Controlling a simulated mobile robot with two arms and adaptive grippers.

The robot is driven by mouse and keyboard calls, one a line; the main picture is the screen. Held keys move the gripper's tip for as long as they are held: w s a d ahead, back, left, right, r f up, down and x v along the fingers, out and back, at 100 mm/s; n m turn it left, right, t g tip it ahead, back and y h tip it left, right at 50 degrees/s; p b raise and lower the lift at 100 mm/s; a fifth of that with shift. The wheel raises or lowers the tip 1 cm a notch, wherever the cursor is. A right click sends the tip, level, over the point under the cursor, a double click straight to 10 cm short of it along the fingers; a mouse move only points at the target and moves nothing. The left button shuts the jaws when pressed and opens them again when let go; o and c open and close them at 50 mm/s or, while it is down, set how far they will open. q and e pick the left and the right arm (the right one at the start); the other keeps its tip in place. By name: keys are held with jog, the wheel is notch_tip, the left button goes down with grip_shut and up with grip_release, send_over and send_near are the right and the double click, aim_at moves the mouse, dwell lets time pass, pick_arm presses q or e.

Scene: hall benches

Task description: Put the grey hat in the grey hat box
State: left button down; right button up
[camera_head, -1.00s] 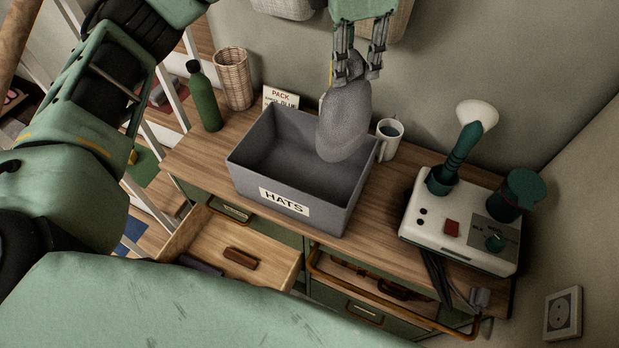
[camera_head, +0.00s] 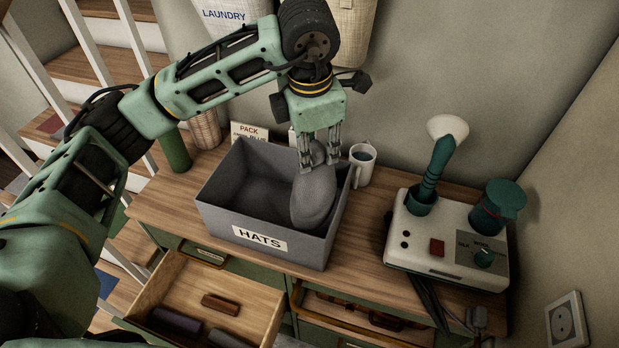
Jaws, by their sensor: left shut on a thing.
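The grey hat box (camera_head: 217,221) is an open box with a HATS label, standing on the wooden bench top. The grey hat (camera_head: 316,197) hangs tilted, nearly on edge, in the right part of the box, its lower part below the rim. My left gripper (camera_head: 319,160) points down above the box's back right side and is shut on the hat's upper part. Whether the hat touches the box floor or wall I cannot tell. My right gripper is not in view.
A mug (camera_head: 363,165) stands close to the box's back right corner. A white device (camera_head: 446,240) with a brush and a green cup is at right. A green bottle (camera_head: 174,152) and wicker basket (camera_head: 206,130) stand behind left. An open drawer (camera_head: 246,309) juts out in front.

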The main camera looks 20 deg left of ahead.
aim_at(313, 179)
pick_arm(q)
notch_tip(313, 179, down, 10)
jog(key=p, duration=0.2)
jog(key=shift+r+p, duration=0.25)
jog(key=shift+p, duration=0.15)
jog(key=shift+f+b, duration=0.25)
jog(key=shift+b, duration=0.1)
jog(key=c, duration=1.3)
grip_release()
jog(key=shift+r, duration=0.1)
jog(key=shift+r+p, duration=0.15)
jog(key=shift+p, duration=0.15)
jog(key=shift+r, duration=0.25)
jog(key=r+b, duration=0.1)
jog(key=r, duration=0.2)
jog(key=s+r+b, duration=0.1)
jog(key=r+b, duration=0.1)
jog(key=r, duration=0.2)
jog(key=s+r+b, duration=0.1)
jog(key=r, duration=0.2)
jog(key=shift+r, duration=0.7)
